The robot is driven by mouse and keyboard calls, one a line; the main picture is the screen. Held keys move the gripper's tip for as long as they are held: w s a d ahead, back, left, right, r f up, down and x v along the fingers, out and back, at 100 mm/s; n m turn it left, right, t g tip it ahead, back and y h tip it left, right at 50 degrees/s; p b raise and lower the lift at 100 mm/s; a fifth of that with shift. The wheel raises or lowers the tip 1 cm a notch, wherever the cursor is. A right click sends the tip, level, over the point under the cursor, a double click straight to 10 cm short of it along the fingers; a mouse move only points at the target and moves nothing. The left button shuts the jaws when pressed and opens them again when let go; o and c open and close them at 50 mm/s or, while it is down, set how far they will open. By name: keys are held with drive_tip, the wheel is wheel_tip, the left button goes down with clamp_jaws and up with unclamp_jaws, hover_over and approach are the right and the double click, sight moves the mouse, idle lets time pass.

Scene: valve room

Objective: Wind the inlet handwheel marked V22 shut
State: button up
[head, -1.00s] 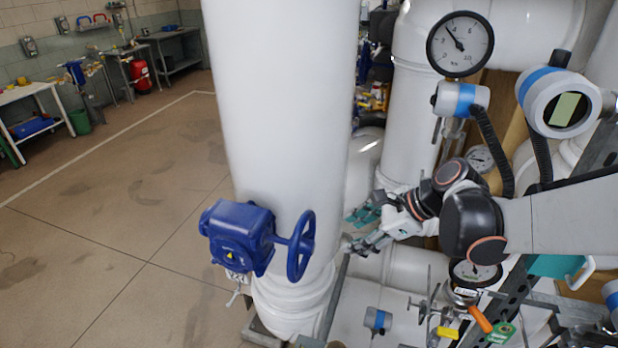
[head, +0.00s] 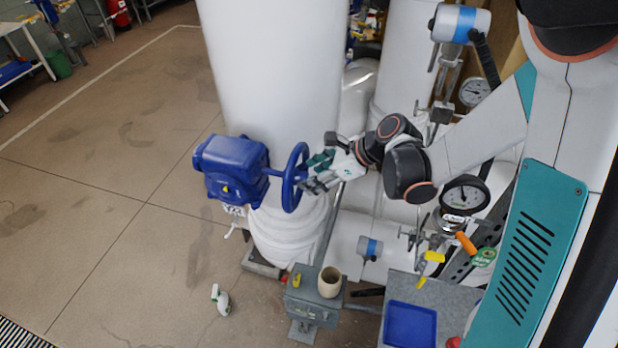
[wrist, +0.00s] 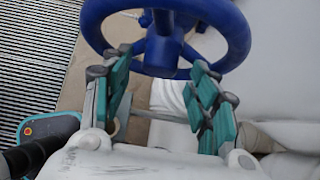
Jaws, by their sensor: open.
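The blue handwheel (head: 294,177) stands on a short shaft from a blue gearbox (head: 231,168), in front of a thick white pipe. No V22 mark is legible on it. In the wrist view the wheel's rim (wrist: 162,70) crosses the top middle, with a spoke and hub behind it. My gripper (head: 318,172) is at the right side of the wheel, close to the rim. In the wrist view my gripper (wrist: 165,85) is open, its teal-padded fingers spread to either side of the lower rim. I cannot tell whether a finger touches it.
A grey box (head: 313,290) with a beige cup (head: 329,282) stands below the wheel. A blue tray (head: 410,325) lies on a bench at lower right. Gauges and small valves crowd the right. A white spray bottle (head: 221,299) is on the otherwise open floor at left.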

drive_tip(key=shift+x, duration=1.15)
clamp_jaws()
